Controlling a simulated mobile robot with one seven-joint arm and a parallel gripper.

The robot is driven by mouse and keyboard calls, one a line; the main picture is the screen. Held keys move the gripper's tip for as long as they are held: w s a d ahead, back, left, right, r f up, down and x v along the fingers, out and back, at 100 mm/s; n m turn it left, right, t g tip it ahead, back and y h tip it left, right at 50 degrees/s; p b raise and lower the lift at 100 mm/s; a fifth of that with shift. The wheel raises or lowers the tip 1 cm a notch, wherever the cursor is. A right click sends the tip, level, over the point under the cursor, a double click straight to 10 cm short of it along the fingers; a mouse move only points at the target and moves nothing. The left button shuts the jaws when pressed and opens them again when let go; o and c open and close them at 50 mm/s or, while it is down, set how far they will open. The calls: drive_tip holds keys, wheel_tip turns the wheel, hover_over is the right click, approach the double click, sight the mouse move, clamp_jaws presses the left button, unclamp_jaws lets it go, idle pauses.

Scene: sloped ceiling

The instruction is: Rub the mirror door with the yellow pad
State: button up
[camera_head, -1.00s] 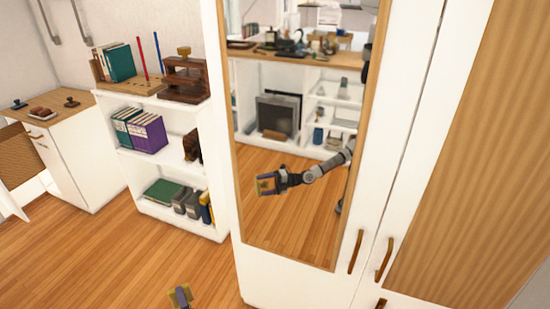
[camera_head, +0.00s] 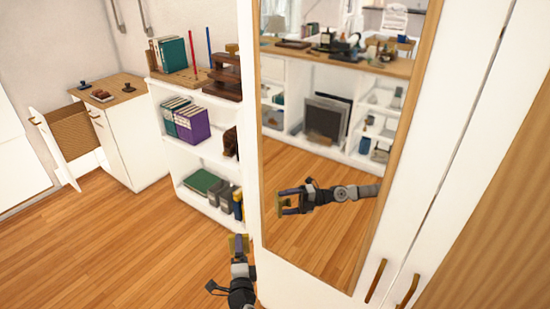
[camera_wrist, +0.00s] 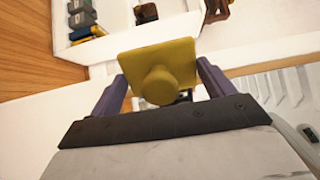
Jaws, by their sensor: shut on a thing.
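The mirror door (camera_head: 330,160) is a tall mirror in a wooden frame on a white wardrobe, seen in the head view. My gripper (camera_head: 238,250) is at the lower left of it, apart from the glass in the picture, in front of the wardrobe's left edge. The gripper is shut on the yellow pad (camera_head: 237,241). In the wrist view the yellow pad (camera_wrist: 162,68) is a square plate with a round knob, and the knob sits between the two purple fingers of my gripper (camera_wrist: 160,88). The mirror also shows my arm's reflection holding the pad.
A white shelf unit (camera_head: 187,126) with books and binders stands left of the wardrobe. A white cabinet (camera_head: 133,138) with an open door stands farther left. Brass handles (camera_head: 376,281) stick out on the wardrobe's lower right. The wooden floor (camera_head: 120,250) at the left is clear.

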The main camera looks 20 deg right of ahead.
drive_tip(key=w+d+r+m+g+h, duration=0.1)
drive_tip(key=d+r+m+h, duration=0.2)
drive_tip(key=r, duration=1)
drive_tip(key=w+d+r+m+g+h, duration=0.2)
drive_tip(key=d+r+h, duration=0.2)
drive_tip(key=r, duration=0.9)
drive_tip(key=s+r+m+g+h, duration=0.2)
drive_tip(key=s+r, duration=0.2)
drive_tip(key=r, duration=0.4)
drive_tip(key=m+g+h, duration=0.1)
drive_tip(key=g+h, duration=0.1)
approach(305, 134)
drive_tip(key=shift+x, duration=1.95)
drive_tip(key=shift+f, duration=0.1)
drive_tip(key=shift+p+x, duration=0.8)
drive_tip(key=shift+x, duration=0.4)
